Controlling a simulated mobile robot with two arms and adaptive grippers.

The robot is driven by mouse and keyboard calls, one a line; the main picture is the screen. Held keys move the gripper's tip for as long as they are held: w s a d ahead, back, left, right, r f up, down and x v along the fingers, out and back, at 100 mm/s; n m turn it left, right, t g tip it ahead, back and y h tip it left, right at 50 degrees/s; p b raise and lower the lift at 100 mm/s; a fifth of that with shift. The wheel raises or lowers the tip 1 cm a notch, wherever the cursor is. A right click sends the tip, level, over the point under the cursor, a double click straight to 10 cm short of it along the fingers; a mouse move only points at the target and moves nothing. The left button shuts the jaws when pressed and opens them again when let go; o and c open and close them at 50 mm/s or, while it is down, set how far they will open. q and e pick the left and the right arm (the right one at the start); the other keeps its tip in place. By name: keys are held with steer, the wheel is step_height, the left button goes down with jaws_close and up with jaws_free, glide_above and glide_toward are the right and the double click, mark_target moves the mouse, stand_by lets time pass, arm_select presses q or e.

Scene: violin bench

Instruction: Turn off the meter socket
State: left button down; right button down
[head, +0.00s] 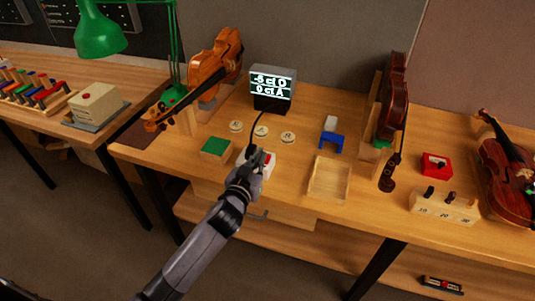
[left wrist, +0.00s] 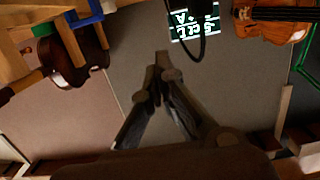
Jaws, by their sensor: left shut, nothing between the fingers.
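The meter (head: 272,86) stands at the back of the bench with its screen lit in white characters. A dark cable runs from it down toward a white socket with a red part (head: 269,163). My left gripper (head: 257,156) is shut and empty, over or right beside the socket, covering much of it in the head view. I cannot tell whether it touches the socket. In the left wrist view, the closed fingers (left wrist: 162,62) show with the lit meter screen (left wrist: 193,23) upside down beyond; the socket is not clear there. My right gripper is not in view.
A green-topped block (head: 216,147) sits left of the socket and an empty wooden tray (head: 329,178) to its right. Several round discs (head: 261,131) lie behind. A violin (head: 215,68) stands back left, a darker one (head: 394,95) to the right.

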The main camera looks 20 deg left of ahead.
arm_select(q)
glide_above(267, 163)
steer(key=shift+s+f+p, duration=0.1)
steer(key=shift+f+p, duration=0.2)
steer(key=shift+p, duration=0.15)
step_height(267, 163, down, 3)
steer(key=shift+f+b, duration=0.35)
steer(key=shift+f, duration=0.2)
